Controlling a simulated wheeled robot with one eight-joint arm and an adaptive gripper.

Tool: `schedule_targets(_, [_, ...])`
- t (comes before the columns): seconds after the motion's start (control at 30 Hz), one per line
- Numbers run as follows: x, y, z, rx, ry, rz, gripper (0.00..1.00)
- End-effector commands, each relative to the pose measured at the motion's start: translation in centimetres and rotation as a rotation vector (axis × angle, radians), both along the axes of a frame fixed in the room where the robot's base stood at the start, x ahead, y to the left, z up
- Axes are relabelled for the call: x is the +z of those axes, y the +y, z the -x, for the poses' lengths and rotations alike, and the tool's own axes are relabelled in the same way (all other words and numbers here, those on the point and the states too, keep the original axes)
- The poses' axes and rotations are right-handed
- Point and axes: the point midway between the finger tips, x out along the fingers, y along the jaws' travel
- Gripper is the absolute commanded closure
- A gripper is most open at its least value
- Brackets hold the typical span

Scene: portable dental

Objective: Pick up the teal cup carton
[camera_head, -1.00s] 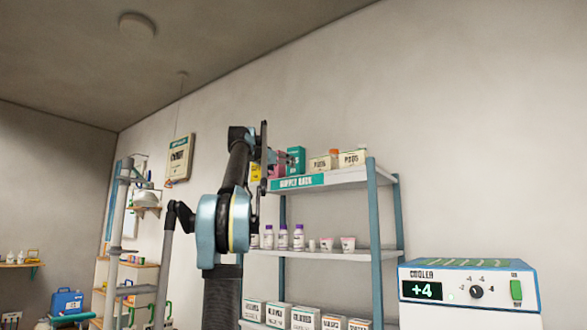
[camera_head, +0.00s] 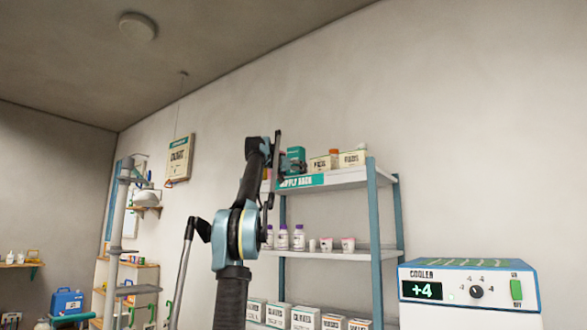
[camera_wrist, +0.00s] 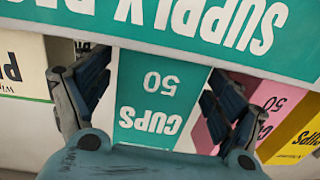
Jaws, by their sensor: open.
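The teal cup carton (camera_wrist: 158,95) shows upside down in the wrist view, marked "CUPS 50". It stands on the top shelf, and part of it shows in the head view (camera_head: 297,154) beside my gripper. My gripper (camera_wrist: 160,98) is open, with one finger on each side of the carton's front in the wrist view. I cannot tell whether the fingers touch it. In the head view my gripper (camera_head: 291,165) is at the top shelf's front edge.
A pink carton (camera_wrist: 270,100) and a yellow carton (camera_wrist: 298,142) stand close on one side. A cream carton (camera_wrist: 22,65) stands on the other. The "SUPPLY RACK" sign (camera_wrist: 200,22) fronts the shelf edge. A cooler (camera_head: 468,285) is at the lower right.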

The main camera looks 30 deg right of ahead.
Motion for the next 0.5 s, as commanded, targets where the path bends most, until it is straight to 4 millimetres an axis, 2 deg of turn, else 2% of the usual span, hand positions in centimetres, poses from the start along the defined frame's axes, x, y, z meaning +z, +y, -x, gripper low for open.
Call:
schedule_targets(0.2, [-0.01, -1.20, -0.54, -0.001, 0.000, 0.000, 0.14])
schedule_targets(0.47, [-0.01, -1.32, -0.61, 0.000, 0.000, 0.000, 0.14])
schedule_targets(0.5, [-0.02, -1.31, -0.60, 0.000, 0.000, 0.000, 0.16])
